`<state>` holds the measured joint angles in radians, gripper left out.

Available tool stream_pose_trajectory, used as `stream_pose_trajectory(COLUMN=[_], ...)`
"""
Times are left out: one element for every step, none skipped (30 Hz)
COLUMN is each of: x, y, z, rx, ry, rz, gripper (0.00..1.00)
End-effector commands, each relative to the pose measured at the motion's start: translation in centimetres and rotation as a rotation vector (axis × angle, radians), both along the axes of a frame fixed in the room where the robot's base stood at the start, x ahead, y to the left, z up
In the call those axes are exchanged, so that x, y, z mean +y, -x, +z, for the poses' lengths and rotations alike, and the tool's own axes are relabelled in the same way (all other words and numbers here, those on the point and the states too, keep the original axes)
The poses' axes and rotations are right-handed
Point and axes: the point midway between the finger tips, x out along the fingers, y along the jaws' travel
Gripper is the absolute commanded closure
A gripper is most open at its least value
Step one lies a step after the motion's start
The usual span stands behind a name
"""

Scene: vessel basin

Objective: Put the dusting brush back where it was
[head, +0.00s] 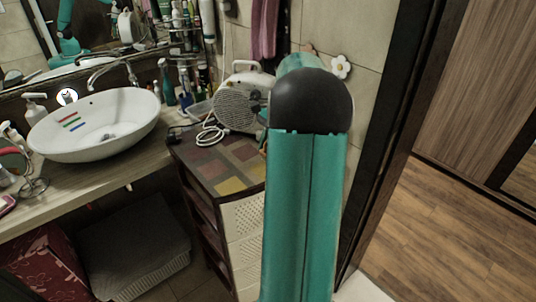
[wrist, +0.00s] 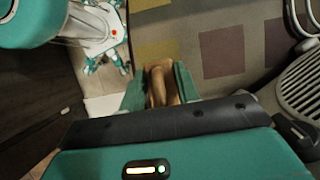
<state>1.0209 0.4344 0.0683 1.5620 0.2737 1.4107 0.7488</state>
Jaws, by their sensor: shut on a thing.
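My gripper (wrist: 160,88) is shut on a tan wooden piece between its teal fingers in the wrist view, which I take to be the dusting brush (wrist: 157,86). Only a short part of it shows; I cannot make out its bristles. The gripper and brush are over or beside the edge of the drawer cabinet's patterned top (wrist: 220,15); their height above it is unclear. In the head view my own arm hides the gripper and brush. The cabinet top (head: 208,150) shows there left of my arm.
A grey fan heater (head: 238,108) with a white cable stands at the back of the cabinet; its grille (wrist: 302,85) shows at right in the wrist view. A white basin (head: 95,125) sits on the counter at left. The doorway and wooden floor (head: 440,230) lie at right.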

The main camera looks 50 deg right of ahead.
Motion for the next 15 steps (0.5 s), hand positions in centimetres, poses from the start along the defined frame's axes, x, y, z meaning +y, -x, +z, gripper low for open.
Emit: stream_pose_trajectory(x=[0.0, 0.1, 0.1, 0.1, 0.1, 0.1, 0.1, 0.1, 0.1, 0.1, 0.1, 0.1, 0.1, 0.1, 0.1], y=[0.0, 0.0, 0.0, 0.0, 0.0, 0.0, -0.1, -0.1, -0.1, -0.1, -0.1, -0.1, -0.1, -0.1, -0.1], z=[-1.0, -1.5, -2.1, -2.5, -2.8, -3.0, -3.0, -3.0, -3.0, -3.0, -3.0, -3.0, -3.0, -3.1, -3.2], rx=[0.002, 0.002, 0.001, 0.001, 0.002, 0.000, 0.001, 0.000, 0.001, 0.000, 0.000, 0.000, 0.000, 0.001, 0.001], ry=[-0.005, -0.006, -0.004, -0.004, -0.003, -0.002, -0.001, -0.001, 0.000, -0.001, -0.001, -0.001, -0.001, -0.001, -0.001], rz=[0.000, 0.000, 0.000, 0.000, 0.000, 0.000, 0.000, 0.001, 0.001, 0.001, 0.001, 0.001, 0.001, 0.000, 0.000], gripper=[0.89, 0.89, 0.89, 0.89, 0.89, 0.89, 0.89, 0.89, 0.89, 0.89, 0.89, 0.89, 0.89, 0.89, 0.89])
